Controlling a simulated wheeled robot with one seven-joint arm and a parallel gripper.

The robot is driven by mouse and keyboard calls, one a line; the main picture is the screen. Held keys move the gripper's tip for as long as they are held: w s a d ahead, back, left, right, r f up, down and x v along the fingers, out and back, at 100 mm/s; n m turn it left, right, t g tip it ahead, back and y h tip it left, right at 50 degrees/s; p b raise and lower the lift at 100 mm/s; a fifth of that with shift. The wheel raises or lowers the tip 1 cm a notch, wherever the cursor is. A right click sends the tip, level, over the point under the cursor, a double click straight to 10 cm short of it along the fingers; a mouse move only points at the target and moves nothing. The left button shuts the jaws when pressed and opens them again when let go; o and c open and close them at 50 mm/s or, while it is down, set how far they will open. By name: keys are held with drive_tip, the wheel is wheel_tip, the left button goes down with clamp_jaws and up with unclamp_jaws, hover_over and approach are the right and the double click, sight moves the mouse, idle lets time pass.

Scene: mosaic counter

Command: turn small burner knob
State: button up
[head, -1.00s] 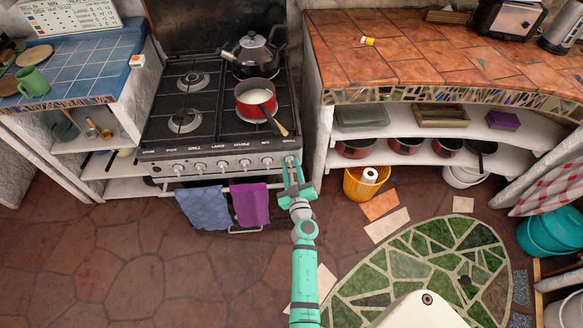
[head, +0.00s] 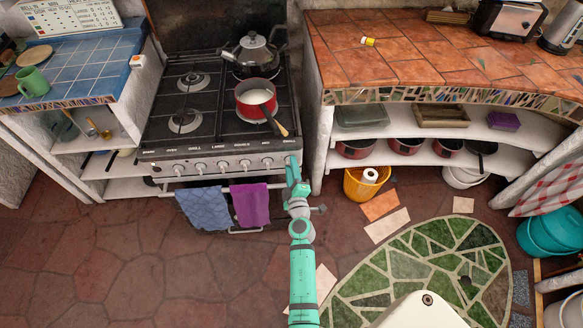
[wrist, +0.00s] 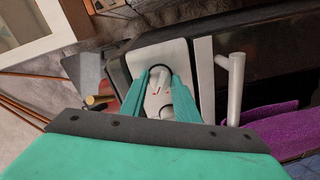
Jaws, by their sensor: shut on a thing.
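The stove's front panel (head: 215,167) carries a row of light knobs with small labels above them. My gripper (head: 290,164) is at the right end of this row and hides the rightmost knob in the head view. In the wrist view, my gripper (wrist: 161,80) has its two teal fingers on either side of that knob (wrist: 159,77), a pale round knob with a dark rim. The fingers are shut on it.
A blue towel (head: 203,208) and a purple towel (head: 249,204) hang on the oven rail (wrist: 234,90) below the knobs. A red pan (head: 256,99) and a kettle (head: 254,54) stand on the stove. A yellow bucket (head: 363,187) is on the floor to the right.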

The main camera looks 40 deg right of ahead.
drive_tip(key=shift+n, duration=0.4)
drive_tip(key=o, duration=1)
drive_tip(key=shift+o, duration=0.2)
drive_tip(key=v, duration=1.1)
clamp_jaws()
idle(1.1)
